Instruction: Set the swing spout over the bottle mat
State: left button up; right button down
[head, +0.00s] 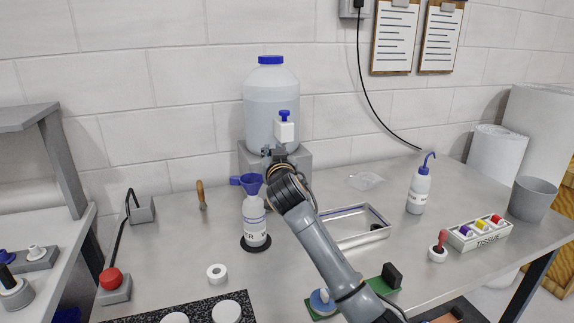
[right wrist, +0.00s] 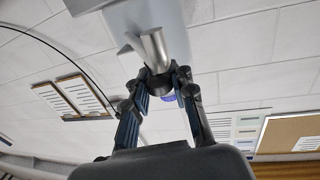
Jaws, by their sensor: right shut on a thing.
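A large clear carboy (head: 271,95) with a blue cap stands on a grey block (head: 304,160) by the wall. Its white tap with a blue knob (head: 284,127) is on the front. My right gripper (head: 268,155) is just below the tap, shut on the swing spout. The grey metal spout (right wrist: 153,48) shows between the fingertips (right wrist: 158,78) in the right wrist view; in the head view my gripper mostly hides it. A white bottle (head: 255,228) with a blue funnel (head: 251,185) stands upright on the round black bottle mat (head: 262,249), below and left of the gripper. My left gripper is out of view.
A tape roll (head: 217,273) lies in front of the mat, left. A lever with a red knob (head: 110,279) is at left. The bench between lever and mat is mostly clear.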

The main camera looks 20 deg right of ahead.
jog(key=shift+w+a+f+m+g+h+b, duration=0.1)
jog(key=shift+w+a+m+g+h+b, duration=0.65)
jog(key=shift+h+b, duration=0.7)
jog(key=shift+w+a+f+m+g+h+b, duration=0.1)
jog(key=shift+w+a+m+g+h+b, duration=0.35)
jog(key=shift+w+a+m+h+b, duration=0.9)
jog(key=shift+s+d+n+y+b, duration=0.3)
jog(key=shift+s+d+b, duration=0.05)
jog(key=shift+s+d, duration=0.1)
jog(key=c, duration=1.3)
grip_release()
jog(key=shift+c, duration=0.2)
jog(key=shift+o, duration=1)
jog(key=shift+a+r, duration=0.15)
jog(key=shift+r, duration=0.05)
jog(key=shift+s, duration=0.1)
jog(key=v, duration=1.1)
jog(key=shift+s+a, duration=0.25)
jog(key=shift+a, duration=0.1)
